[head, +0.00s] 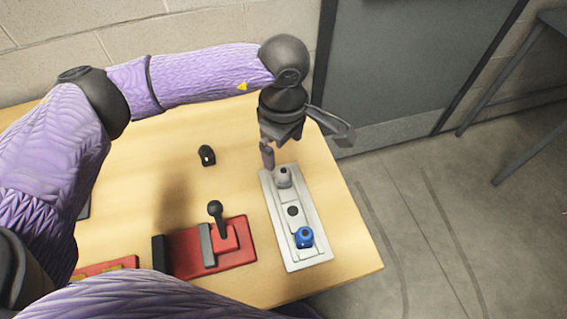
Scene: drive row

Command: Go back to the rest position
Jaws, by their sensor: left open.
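My left gripper (302,146) is open, with its jaws spread just above the far end of a pale plate (305,219). One finger comes down close to the left of a grey knob (283,177); whether it touches is hard to tell. I see nothing held in the jaws. My left arm reaches in from the left over the table. My right gripper is out of view.
The wooden table (344,248) carries the plate, which also bears a black button (293,211) and a blue knob (304,237). A red base with a black lever (216,215) and a small black object (206,155) stand left. A grey door (400,60) is behind.

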